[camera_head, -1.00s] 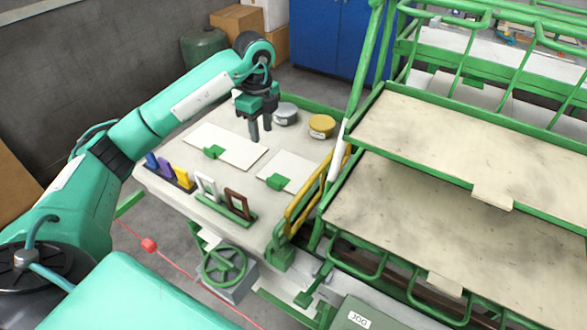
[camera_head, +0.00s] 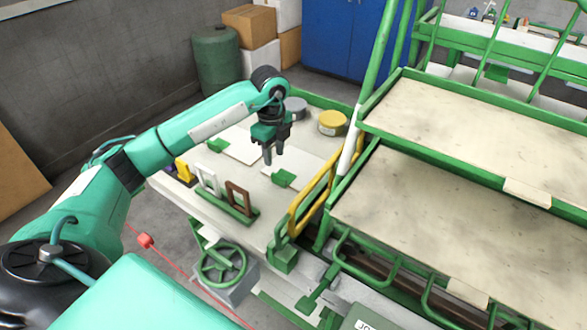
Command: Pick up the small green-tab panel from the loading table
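The small white panel (camera_head: 306,169) with a green tab (camera_head: 283,178) at its near edge lies flat on the loading table (camera_head: 263,222). A larger white panel (camera_head: 243,151) with its own green tab (camera_head: 217,146) lies to its left. My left gripper (camera_head: 274,158) points down above the table, beside the small panel's left edge and behind its tab. Its two fingers are apart with nothing between them. The gripper and arm hide part of both panels. I cannot tell the exact height of the fingertips. My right gripper is not in view.
A yellow tin (camera_head: 333,123) and a grey tin (camera_head: 295,107) stand behind the panels. A rack with small brown and white frames (camera_head: 239,198) stands at the front edge. A yellow rail (camera_head: 310,198) and the green-framed machine trays (camera_head: 450,225) bound the right side.

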